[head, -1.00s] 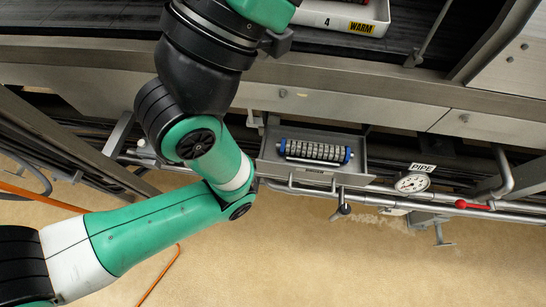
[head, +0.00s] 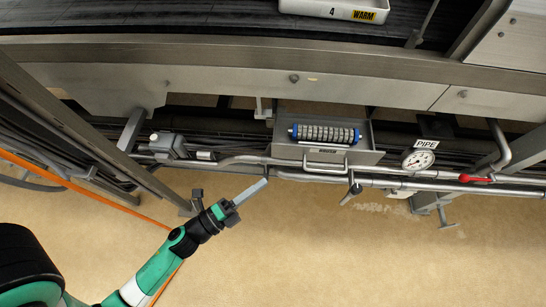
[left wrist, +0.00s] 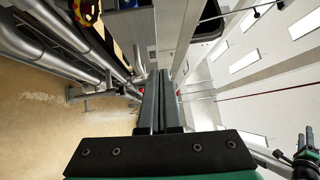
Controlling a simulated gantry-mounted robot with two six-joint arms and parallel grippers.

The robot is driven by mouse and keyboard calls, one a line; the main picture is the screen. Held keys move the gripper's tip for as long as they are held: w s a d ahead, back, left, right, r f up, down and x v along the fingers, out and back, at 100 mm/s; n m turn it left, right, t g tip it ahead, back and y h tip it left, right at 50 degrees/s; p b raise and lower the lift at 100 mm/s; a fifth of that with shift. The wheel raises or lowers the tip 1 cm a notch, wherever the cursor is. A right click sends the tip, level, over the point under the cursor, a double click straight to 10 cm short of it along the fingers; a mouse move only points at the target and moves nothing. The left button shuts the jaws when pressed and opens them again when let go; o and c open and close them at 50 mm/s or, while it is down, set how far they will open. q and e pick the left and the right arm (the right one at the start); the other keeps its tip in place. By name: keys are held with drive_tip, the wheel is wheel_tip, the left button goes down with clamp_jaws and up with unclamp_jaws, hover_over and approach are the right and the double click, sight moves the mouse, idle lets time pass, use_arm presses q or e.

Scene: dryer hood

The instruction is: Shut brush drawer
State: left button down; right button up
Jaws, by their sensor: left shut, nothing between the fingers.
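The brush drawer (head: 368,157) is a grey metal tray below the machine's frame rail in the head view. It stands out open, with a cylindrical brush with blue ends (head: 324,134) lying in it. A bar handle (head: 325,165) is on its front. My left gripper (head: 250,191) is shut and empty, below and to the left of the drawer, apart from it. In the left wrist view its two long fingers (left wrist: 160,100) lie together. My right gripper is not in the head view.
Pipes (head: 240,160) run along the front just under the drawer. A pressure gauge (head: 418,160), a PIPE label (head: 427,144) and a red lever (head: 474,178) are to its right. A tray marked WARM (head: 335,9) sits above. The floor in front is mostly clear.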

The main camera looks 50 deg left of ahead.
use_arm(q)
drive_tip(key=s+f+n+g, duration=0.1)
drive_tip(key=s+f, duration=0.3)
drive_tip(key=y, duration=0.1)
approach(288, 154)
drive_tip(key=w+d, duration=0.3)
drive_tip(key=w, duration=0.1)
drive_tip(key=shift+w+a+r+p, duration=0.1)
drive_tip(key=shift+w+a+p, duration=0.25)
drive_tip(key=shift+a, duration=0.25)
drive_tip(key=shift+w+a+r+p, duration=0.15)
drive_tip(key=shift+w+a+p, duration=0.15)
drive_tip(key=shift+a, duration=0.3)
drive_tip(key=shift+w+a+f, duration=0.1)
drive_tip(key=shift+w+a, duration=0.15)
drive_tip(key=shift+a, duration=0.1)
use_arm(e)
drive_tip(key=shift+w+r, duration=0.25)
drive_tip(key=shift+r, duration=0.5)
